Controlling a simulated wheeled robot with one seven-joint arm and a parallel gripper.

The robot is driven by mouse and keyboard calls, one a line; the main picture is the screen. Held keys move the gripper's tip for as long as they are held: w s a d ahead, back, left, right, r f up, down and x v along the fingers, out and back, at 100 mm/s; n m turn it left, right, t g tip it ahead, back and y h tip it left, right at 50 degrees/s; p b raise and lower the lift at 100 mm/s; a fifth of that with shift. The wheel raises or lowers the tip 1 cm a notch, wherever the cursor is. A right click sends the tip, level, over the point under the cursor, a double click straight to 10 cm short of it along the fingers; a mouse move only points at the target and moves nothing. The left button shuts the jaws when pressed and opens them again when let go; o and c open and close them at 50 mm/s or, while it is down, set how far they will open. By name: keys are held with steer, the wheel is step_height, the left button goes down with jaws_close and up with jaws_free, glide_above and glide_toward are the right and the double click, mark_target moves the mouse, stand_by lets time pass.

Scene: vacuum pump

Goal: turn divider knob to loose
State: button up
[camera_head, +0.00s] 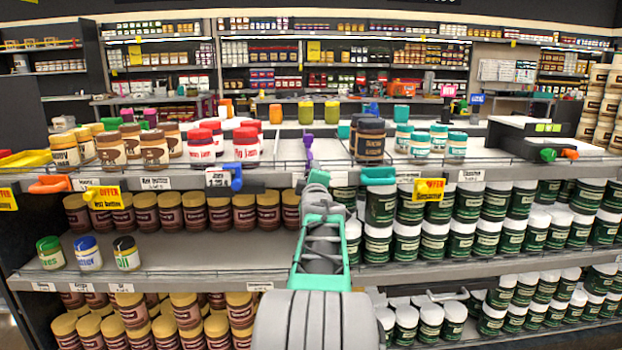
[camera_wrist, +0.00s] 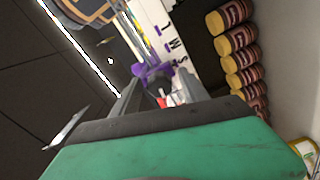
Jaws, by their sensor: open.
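A purple knob-like part (camera_wrist: 152,74) shows in the wrist view, beyond and between the fingertips of my gripper (camera_wrist: 155,88). A dark round piece and a small red piece lie just below it, close to the fingers. My gripper is open, with a gap between its two grey fingers. I cannot tell whether either finger touches the purple part. In the head view a purple strip (camera_head: 308,146) stands on the top shelf just past the end of my arm. My fingertips are hard to make out there. A white label strip with dark letters (camera_wrist: 178,45) runs beside the purple part.
Brown jars (camera_wrist: 236,60) line the right of the wrist view. In the head view, red-lidded jars (camera_head: 246,144) stand left of my arm and a dark jar (camera_head: 370,141) right. A blue piece (camera_head: 235,178) and a teal piece (camera_head: 378,176) stick out from the shelf front.

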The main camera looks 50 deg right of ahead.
steer(key=v, duration=0.8)
